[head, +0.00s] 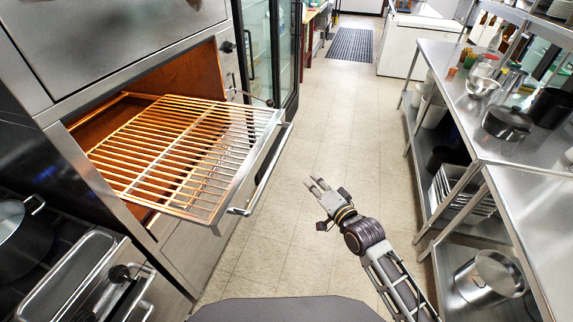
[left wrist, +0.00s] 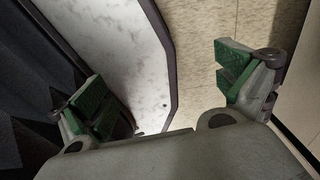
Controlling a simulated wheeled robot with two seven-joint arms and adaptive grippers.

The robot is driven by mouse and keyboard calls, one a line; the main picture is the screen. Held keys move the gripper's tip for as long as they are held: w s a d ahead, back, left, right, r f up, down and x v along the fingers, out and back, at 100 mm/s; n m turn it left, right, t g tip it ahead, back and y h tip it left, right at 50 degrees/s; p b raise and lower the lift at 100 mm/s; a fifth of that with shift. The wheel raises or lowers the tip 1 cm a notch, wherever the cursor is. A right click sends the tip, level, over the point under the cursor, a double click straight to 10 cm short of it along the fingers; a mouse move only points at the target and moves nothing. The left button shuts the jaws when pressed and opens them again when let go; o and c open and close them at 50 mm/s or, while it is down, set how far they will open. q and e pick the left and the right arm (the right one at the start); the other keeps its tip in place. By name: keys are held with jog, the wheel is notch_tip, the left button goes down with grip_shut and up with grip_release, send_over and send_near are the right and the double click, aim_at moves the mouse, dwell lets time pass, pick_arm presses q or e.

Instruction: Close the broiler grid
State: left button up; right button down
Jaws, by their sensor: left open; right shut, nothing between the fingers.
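The broiler grid (head: 178,142), a rack of metal bars, is pulled well out of the broiler opening (head: 190,72) at the left of the head view. Its front plate and bar handle (head: 262,178) stick out over the floor. My right gripper (head: 318,185) is shut and empty, to the right of the handle in the picture and apart from it. My left gripper (left wrist: 165,85) shows only in the left wrist view. Its green-padded fingers are wide apart with nothing held. A pale speckled panel and tan floor show beyond them; the grid is not recognisable there.
The tiled floor (head: 345,120) is clear along the aisle. A steel table (head: 450,105) with pots and a shelf below lines the right side. A dark pot (head: 22,235) and a steel fryer-like unit (head: 75,275) stand at lower left. A glass-door cabinet (head: 265,45) stands beyond the broiler.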

pick_arm(q)
jog(key=shift+w+d+t, duration=0.1)
jog(key=shift+w+t, duration=0.4)
jog(key=shift+w, duration=0.45)
pick_arm(e)
jog(key=shift+s+f+m, duration=0.1)
jog(key=shift+f+m, duration=0.1)
jog(key=shift+m, duration=2.1)
pick_arm(q)
jog(key=shift+r, duration=0.1)
pick_arm(e)
jog(key=shift+a, duration=0.15)
pick_arm(q)
jog(key=shift+r+p, duration=0.6)
pick_arm(e)
jog(key=s+a+x, duration=0.1)
jog(key=a+x, duration=0.1)
jog(key=x, duration=1)
jog(key=shift+w+a+f, duration=0.2)
jog(key=shift+a+f, duration=0.2)
